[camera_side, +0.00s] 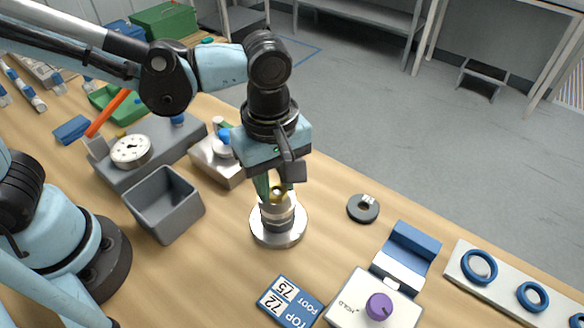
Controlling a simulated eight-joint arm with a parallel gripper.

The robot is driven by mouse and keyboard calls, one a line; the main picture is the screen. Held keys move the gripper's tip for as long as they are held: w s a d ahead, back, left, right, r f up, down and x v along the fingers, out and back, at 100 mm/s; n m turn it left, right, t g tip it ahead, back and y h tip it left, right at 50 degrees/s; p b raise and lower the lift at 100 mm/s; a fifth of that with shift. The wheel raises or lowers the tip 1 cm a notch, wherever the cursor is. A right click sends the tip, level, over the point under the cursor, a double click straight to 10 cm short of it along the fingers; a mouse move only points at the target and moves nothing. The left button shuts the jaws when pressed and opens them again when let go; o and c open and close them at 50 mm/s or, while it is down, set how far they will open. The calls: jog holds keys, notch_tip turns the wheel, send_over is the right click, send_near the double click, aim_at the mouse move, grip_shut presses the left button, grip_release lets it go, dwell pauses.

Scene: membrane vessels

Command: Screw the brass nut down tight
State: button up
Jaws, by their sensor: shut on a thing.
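The brass nut (279,192) shows as a small gold ring at the top of a metal vessel (279,228). The vessel stands upright on a wide, round, shiny base on the wooden table. My gripper (276,188) points down over the vessel from above. Its fingers are shut on the brass nut, one on each side. The fingers and the gripper body hide part of the nut. The thread under the nut is too small to make out.
A grey open bin (164,204) stands left of the vessel. A dark round disc (363,208) lies to the right. A fixture with a purple knob (379,306) and a blue labelled card (290,302) are in front. A white board with blue rings (479,267) is far right.

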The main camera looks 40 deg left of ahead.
aim_at(275, 190)
jog(key=o, duration=1.1)
jog(key=shift+r, duration=0.1)
notch_tip(275, 190, up, 12)
jog(key=shift+o, duration=0.3)
